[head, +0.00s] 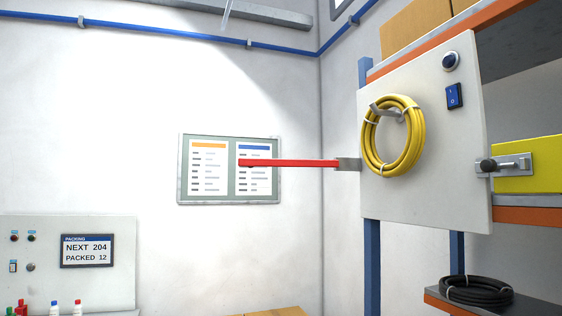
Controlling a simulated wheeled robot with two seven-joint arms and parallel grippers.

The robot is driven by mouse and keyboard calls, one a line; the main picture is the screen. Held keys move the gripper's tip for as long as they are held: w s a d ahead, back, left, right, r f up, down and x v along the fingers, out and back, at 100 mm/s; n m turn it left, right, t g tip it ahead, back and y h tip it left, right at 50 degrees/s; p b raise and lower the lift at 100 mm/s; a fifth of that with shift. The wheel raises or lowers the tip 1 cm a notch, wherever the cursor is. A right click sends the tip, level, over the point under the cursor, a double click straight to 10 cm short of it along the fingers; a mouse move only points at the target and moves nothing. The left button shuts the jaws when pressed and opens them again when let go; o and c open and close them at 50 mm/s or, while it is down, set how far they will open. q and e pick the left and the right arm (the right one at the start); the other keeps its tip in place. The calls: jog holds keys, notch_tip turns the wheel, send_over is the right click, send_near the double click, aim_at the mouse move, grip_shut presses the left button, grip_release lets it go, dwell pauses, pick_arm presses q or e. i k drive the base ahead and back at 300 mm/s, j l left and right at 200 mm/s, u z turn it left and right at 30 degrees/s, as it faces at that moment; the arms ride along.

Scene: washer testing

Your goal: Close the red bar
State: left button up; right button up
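The red bar (300,163) stands out roughly level to the left from a grey bracket (348,164) at the left edge of a white panel (435,195). Its free left end has a darker tip and shows in front of the wall notice board. At the panel's right edge is a metal latch (510,164) with a dark round knob (487,165). Neither of my grippers is in the head view.
A coiled yellow hose (378,140) hangs on a hook on the panel. A blue switch (453,96) and a round button (450,61) sit at its upper right. A black coil (476,291) lies on the lower shelf. Open space surrounds the bar.

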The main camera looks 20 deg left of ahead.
aim_at(251, 163)
jog(key=k+z, duration=0.35)
jog(key=k+l+z, duration=0.1)
jog(key=z, duration=0.25)
jog(key=k+l+z, duration=0.15)
jog(key=z, duration=0.2)
jog(key=j+z, duration=0.15)
jog(key=z, duration=0.3)
jog(key=j+z, duration=0.2)
jog(key=z, duration=0.2)
jog(key=k+j+z, duration=0.1)
jog(key=z, duration=0.35)
jog(key=j+z, duration=0.15)
jog(key=z, duration=0.25)
jog(key=k+j, duration=0.3)
jog(key=j, duration=0.25)
jog(key=k+j, duration=0.35)
jog(key=j, duration=0.15)
jog(key=k+j, duration=0.3)
jog(key=j, duration=0.25)
jog(key=k+j, duration=0.3)
jog(key=j, duration=0.25)
jog(key=k+j, duration=0.3)
jog(key=j, duration=0.2)
jog(key=k+j, duration=0.35)
jog(key=j, duration=0.2)
jog(key=k+j, duration=0.3)
jog(key=j, duration=0.25)
jog(key=k+j, duration=0.3)
jog(key=j, duration=0.2)
jog(key=j+z, duration=0.05)
